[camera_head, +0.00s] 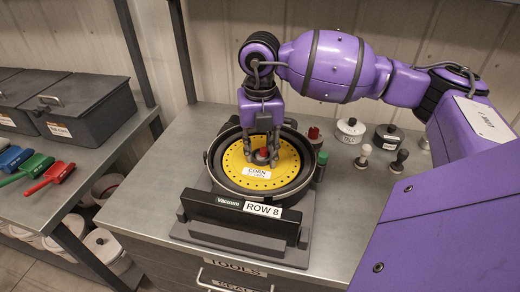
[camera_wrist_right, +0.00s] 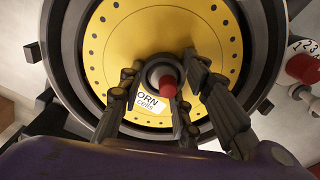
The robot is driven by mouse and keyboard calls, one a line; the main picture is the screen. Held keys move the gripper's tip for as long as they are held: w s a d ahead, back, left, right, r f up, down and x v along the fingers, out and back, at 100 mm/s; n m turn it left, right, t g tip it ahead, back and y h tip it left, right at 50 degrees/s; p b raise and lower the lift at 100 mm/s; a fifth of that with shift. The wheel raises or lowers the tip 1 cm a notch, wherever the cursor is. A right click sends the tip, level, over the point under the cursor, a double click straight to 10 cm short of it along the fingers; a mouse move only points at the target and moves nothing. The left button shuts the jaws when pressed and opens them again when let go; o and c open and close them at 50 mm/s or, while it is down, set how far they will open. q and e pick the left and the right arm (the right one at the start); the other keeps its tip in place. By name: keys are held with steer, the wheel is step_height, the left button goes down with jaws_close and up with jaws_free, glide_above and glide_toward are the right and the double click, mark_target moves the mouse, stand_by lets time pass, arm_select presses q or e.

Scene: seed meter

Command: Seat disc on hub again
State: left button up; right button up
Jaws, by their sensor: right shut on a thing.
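The yellow disc (camera_head: 288,165), with a ring of small holes and a CORN label, lies inside the round dark housing (camera_head: 227,184). It fills most of the right wrist view (camera_wrist_right: 115,45). At its centre is the grey hub with a red tip (camera_wrist_right: 167,87). My right gripper (camera_head: 261,150) reaches down from above, its fingers on either side of the disc's centre. It is shut on the disc's raised middle, which the fingers partly hide. I cannot tell whether the disc sits fully down on the hub. My left gripper is not in view.
The housing stands on a base with a ROW 8 plate (camera_head: 264,210). Red-topped and green-topped (camera_head: 323,158) parts stand close at its right. Several small knobs and round canisters (camera_head: 350,130) stand farther right. Bare bench lies left of the housing.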

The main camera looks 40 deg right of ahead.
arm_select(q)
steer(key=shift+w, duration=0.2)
arm_select(e)
steer(key=shift+f, duration=0.1)
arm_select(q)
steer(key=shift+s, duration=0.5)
arm_select(e)
steer(key=o, duration=1.2)
steer(key=c, duration=0.3)
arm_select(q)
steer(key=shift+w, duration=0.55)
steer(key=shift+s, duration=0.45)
